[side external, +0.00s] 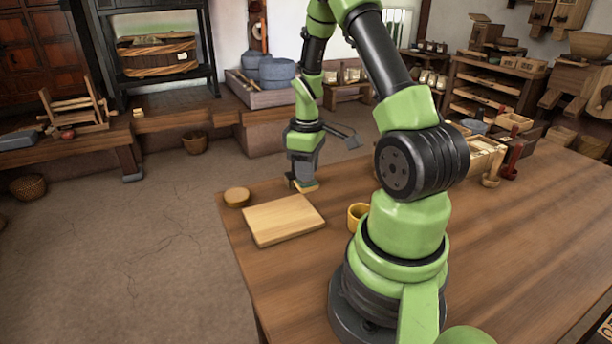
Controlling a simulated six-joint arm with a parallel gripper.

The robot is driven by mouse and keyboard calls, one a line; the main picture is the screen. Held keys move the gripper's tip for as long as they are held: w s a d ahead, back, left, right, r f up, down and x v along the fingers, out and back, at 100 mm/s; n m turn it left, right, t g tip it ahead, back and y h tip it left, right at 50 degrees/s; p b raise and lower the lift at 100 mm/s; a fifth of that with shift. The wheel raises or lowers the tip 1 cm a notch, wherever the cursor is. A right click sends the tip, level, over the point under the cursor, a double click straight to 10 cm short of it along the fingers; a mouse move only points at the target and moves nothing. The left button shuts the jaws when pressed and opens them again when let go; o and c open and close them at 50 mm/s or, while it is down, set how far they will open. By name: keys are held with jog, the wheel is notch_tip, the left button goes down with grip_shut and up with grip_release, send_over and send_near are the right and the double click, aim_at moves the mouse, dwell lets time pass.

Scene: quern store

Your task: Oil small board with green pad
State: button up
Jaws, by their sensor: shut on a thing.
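The small board (283,220) is pale wood and lies flat near the left edge of the table. My gripper (302,183) points down just behind the board's far right corner. It is shut on a small tan block (308,187), low over or on the table; I cannot tell which. The block is mostly hidden by the gripper, and no green shows on it, so I cannot tell if it is the green pad. A yellow cup (357,214) stands right of the board, partly behind my arm.
A round wooden piece (237,196) sits at the table's far left corner, behind the board. A wooden box (484,158) and a dark red stand (513,158) are at the back right. The table (520,235) is clear on the right.

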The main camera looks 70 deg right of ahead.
jog(key=shift+r, duration=1.8)
jog(key=shift+a, duration=0.1)
jog(key=w+a+r, duration=0.2)
jog(key=w+a, duration=0.1)
jog(key=a, duration=0.7)
jog(key=w+a+r, duration=0.3)
jog(key=w+a, duration=0.1)
jog(key=a, duration=0.6)
jog(key=shift+w+a+r, duration=0.15)
jog(key=shift+a+r, duration=0.1)
jog(key=shift+a, duration=0.05)
jog(key=shift+d, duration=0.1)
